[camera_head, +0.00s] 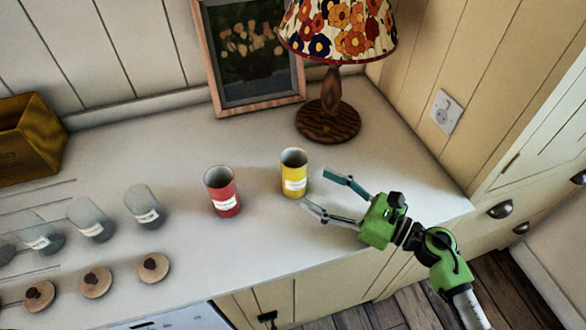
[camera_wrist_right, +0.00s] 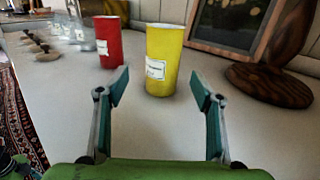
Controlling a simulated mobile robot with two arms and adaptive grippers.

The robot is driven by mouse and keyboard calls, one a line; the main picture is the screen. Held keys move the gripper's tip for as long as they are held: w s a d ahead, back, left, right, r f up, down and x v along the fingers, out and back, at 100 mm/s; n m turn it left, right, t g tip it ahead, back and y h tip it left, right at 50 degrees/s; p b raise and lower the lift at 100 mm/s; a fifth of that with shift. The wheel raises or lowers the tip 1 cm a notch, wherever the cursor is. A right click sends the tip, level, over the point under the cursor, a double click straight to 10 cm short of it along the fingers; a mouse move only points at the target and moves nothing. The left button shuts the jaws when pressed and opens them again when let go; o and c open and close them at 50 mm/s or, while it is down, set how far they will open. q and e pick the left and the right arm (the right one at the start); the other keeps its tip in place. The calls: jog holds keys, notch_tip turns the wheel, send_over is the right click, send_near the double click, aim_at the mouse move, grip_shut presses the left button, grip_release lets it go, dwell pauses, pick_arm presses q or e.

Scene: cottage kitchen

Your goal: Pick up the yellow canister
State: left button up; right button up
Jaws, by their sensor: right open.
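The yellow canister (camera_head: 294,173) stands upright on the white counter, with a white label low on its side and an open top. My right gripper (camera_head: 327,193) is open and empty, just to the right of the canister, its fingers pointing toward it. In the right wrist view the yellow canister (camera_wrist_right: 163,60) stands ahead of the gap between the fingertips of the right gripper (camera_wrist_right: 159,88), apart from both. My left gripper is not in view.
A red canister (camera_head: 222,190) stands to the left of the yellow one. Several glass jars (camera_head: 142,205) and round lids (camera_head: 154,267) sit further left. A floral lamp (camera_head: 328,118) and a framed picture (camera_head: 250,55) stand behind. The counter's front edge is close to my arm.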

aim_at(305, 179)
jog(key=x, duration=0.2)
jog(key=shift+w+a+p, duration=0.25)
jog(key=shift+a+p, duration=0.05)
jog(key=shift+w+a+r+p, duration=0.2)
jog(key=shift+p, duration=0.1)
jog(key=p+x, duration=0.2)
jog(key=x, duration=0.2)
jog(key=shift+w, duration=0.2)
jog(key=shift+w+a, duration=0.1)
jog(key=shift+a, duration=0.05)
jog(key=c, duration=1.3)
